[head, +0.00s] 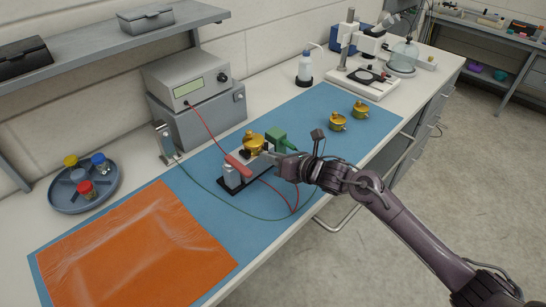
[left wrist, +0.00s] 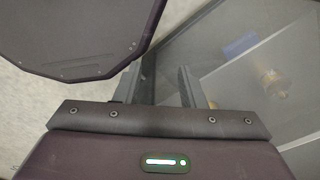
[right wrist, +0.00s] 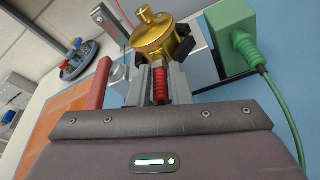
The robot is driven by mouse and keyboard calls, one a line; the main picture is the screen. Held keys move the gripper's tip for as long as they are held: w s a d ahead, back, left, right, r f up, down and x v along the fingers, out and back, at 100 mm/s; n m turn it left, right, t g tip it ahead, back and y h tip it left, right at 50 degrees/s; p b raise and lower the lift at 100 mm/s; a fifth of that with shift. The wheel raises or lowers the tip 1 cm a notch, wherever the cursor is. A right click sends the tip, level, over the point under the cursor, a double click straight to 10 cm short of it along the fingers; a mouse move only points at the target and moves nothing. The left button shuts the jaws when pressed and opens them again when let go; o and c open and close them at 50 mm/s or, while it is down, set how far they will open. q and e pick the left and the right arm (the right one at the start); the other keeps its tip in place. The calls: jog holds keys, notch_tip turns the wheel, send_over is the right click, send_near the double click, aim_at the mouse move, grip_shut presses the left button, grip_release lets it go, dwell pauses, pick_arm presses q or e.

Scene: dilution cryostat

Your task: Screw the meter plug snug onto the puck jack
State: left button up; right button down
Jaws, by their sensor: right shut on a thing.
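The gold puck (head: 253,143) sits upright in a dark-jawed holder on a black base (head: 236,187) on the blue mat. It also shows in the right wrist view (right wrist: 160,38). My right gripper (head: 280,165) is at the holder's near right side, shut on the red ribbed meter plug (right wrist: 161,88). The plug's far end points at the puck's side. The fingers and holder hide the jack, so I cannot tell how far the plug is seated. My left gripper (left wrist: 168,88) is open and empty, away from the puck; it is not in the head view.
A red bar (head: 238,164) stands left of the gripper. A green block (head: 276,137) with a green cable is close right. The meter (head: 187,80) stands behind with a red lead. Two gold pucks (head: 348,115) lie farther right. An orange sheet (head: 135,250) covers the left mat.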

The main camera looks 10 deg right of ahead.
jog(key=shift+w+r, duration=0.1)
jog(key=shift+r, duration=0.1)
jog(key=m+y+b, duration=0.1)
jog(key=m, duration=0.1)
jog(key=shift+w+d+f+m, duration=0.1)
jog(key=shift+m, duration=0.3)
jog(key=shift+m+y, duration=0.3)
jog(key=shift+m, duration=0.1)
jog(key=shift+w+d+m+y+b, duration=0.1)
jog(key=shift+m+y+b, duration=0.75)
jog(key=shift+m, duration=1.15)
